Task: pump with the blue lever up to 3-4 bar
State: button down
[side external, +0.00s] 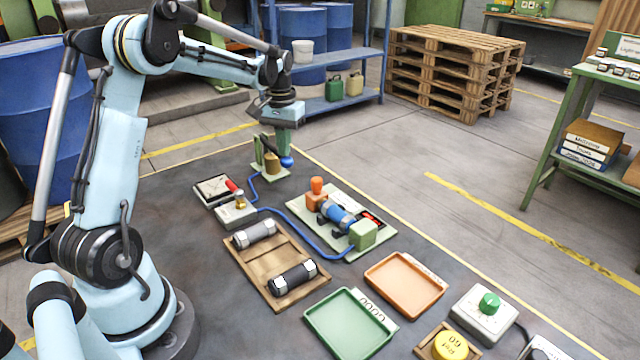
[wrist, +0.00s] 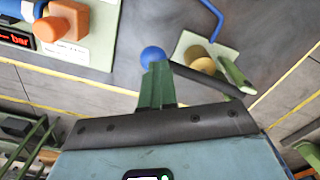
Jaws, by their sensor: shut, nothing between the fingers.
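The blue lever shows as a round blue knob (side external: 286,161) low beside the pump. In the wrist view the knob (wrist: 153,55) sits at the end of a dark rod (wrist: 205,80). The pump (side external: 272,164) has a brass-coloured cylinder and a pale green base; it also shows in the wrist view (wrist: 201,60). My gripper (side external: 284,152) points down with its green fingers together and empty, directly at the knob. In the wrist view the fingertips (wrist: 156,68) overlap the knob's edge; I cannot tell whether they touch. A red display reading "bar" (wrist: 20,42) is partly cut off.
A blue hose (side external: 300,218) runs across the dark mat. The test fixture (side external: 340,215) with an orange block stands to the right of the pump. A wooden tray (side external: 262,270) with two cylinders, a green tray (side external: 350,322) and an orange tray (side external: 404,284) lie nearer the camera.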

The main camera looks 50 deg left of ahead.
jog(key=shift+r, duration=5.15)
jog(key=s+d+r+m+t, duration=0.1)
jog(key=s+d+m+t, duration=0.25)
jog(key=d, duration=0.95)
jog(key=s+d+f+m+t, duration=0.2)
jog(key=s+d+f+t, duration=0.1)
jog(key=s+d+f, duration=0.3)
jog(key=s+d, duration=0.2)
jog(key=d, duration=0.2)
jog(key=shift+s+d+f+t, duration=0.15)
jog(key=shift+s+d+t, duration=0.15)
jog(key=shift+d+t, duration=0.05)
